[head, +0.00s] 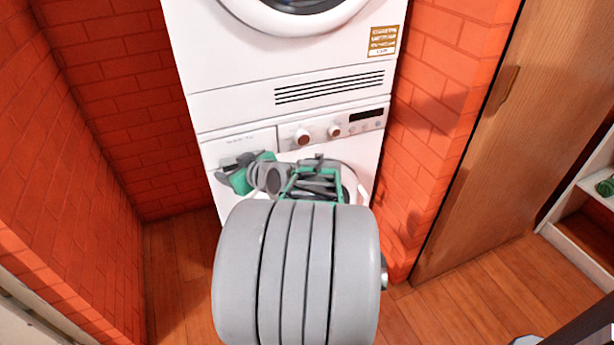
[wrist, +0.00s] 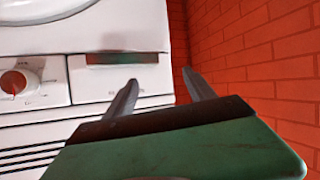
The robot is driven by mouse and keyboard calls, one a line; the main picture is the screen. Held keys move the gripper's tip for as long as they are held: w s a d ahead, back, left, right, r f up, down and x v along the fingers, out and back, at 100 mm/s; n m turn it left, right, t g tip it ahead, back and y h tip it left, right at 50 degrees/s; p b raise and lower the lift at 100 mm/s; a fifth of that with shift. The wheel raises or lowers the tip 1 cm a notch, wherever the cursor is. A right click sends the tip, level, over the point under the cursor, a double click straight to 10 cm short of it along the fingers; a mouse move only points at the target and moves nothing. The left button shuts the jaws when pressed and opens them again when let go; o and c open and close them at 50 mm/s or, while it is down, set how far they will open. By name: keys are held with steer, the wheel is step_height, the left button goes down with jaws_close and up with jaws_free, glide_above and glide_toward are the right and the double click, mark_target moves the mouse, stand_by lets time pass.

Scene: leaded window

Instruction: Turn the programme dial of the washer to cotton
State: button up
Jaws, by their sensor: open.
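The washer (head: 215,150) is the lower white machine of a stack. Its panel carries a larger dial with a reddish-brown face (head: 302,137) and a smaller, similar dial (head: 335,130) to its right. The larger dial also shows at the left edge of the wrist view (wrist: 13,82); its marks are too small to read. My gripper (head: 228,170) is in front of the washer's upper left, low and left of the dials. In the wrist view its fingers (wrist: 160,88) are apart and empty, over the drawer front (wrist: 92,88), clear of the dial.
A dark display (head: 366,113) sits right of the dials. The upper machine (head: 230,60) has a slotted vent above the panel. Red brick walls (head: 90,140) close in on both sides. A wooden door (head: 480,150) and a white shelf (head: 580,220) stand at right.

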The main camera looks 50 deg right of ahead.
steer(key=s+d+f+m+t+h+b, duration=0.1)
steer(key=s+d+f+m+h+b, duration=0.2)
steer(key=d, duration=0.6)
steer(key=m+t+h+b, duration=0.1)
steer(key=h+b, duration=0.2)
steer(key=h, duration=0.2)
glide_toward(303, 141)
steer(key=x, duration=0.7)
steer(key=shift+w+d, duration=0.45)
steer(key=shift+w, duration=0.1)
steer(key=c, duration=1.4)
